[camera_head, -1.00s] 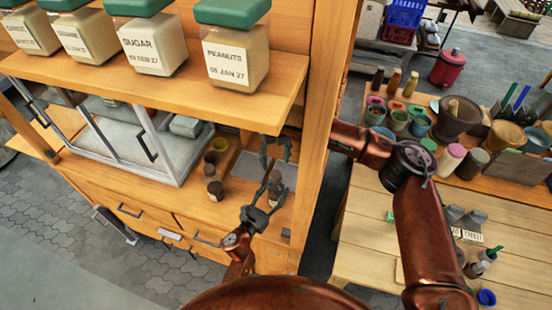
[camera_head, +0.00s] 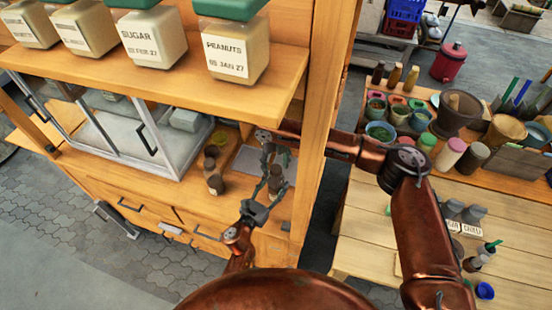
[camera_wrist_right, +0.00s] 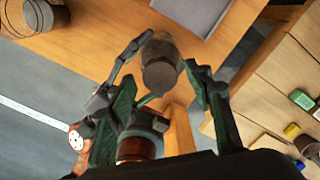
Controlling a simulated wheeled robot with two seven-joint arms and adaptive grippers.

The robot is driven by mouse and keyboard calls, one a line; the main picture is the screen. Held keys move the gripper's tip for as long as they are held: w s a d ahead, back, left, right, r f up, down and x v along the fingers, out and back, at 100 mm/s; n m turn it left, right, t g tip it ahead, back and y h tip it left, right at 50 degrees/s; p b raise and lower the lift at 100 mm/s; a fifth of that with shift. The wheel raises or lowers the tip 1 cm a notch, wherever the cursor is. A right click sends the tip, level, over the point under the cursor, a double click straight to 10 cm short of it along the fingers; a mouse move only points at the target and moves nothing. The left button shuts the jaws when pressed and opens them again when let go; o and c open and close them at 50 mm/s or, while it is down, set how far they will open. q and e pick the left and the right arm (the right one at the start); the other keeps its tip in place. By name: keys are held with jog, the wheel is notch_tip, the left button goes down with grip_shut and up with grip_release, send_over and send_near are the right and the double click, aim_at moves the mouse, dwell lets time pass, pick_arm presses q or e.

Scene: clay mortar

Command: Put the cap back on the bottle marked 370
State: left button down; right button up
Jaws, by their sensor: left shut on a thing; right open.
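A dark grey-brown bottle (camera_wrist_right: 160,62) stands between my two grippers. In the head view it shows beside the fingers, partly hidden, at the right end of the wooden cabinet's counter. My left gripper (camera_head: 268,190) comes from below and is shut on it, as far as the overlapping fingers show. My right gripper (camera_head: 279,160) comes from above and right, open. In the right wrist view its fingers (camera_wrist_right: 165,62) stand on either side of the bottle's top. I cannot read a 370 mark or tell a separate cap.
A grey mat (camera_head: 248,160) lies behind the grippers. A wooden post (camera_head: 317,120) rises close on the right. A shelf of labelled jars (camera_head: 237,52) overhangs the counter.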

jog(key=shift+f, duration=0.5)
jog(key=shift+c, duration=0.6)
jog(key=c, duration=1.1)
jog(key=m, duration=0.3)
jog(key=shift+m, duration=0.3)
jog(key=m, duration=1.1)
jog(key=shift+m, duration=0.4)
jog(key=m, duration=0.4)
jog(key=o, duration=1.3)
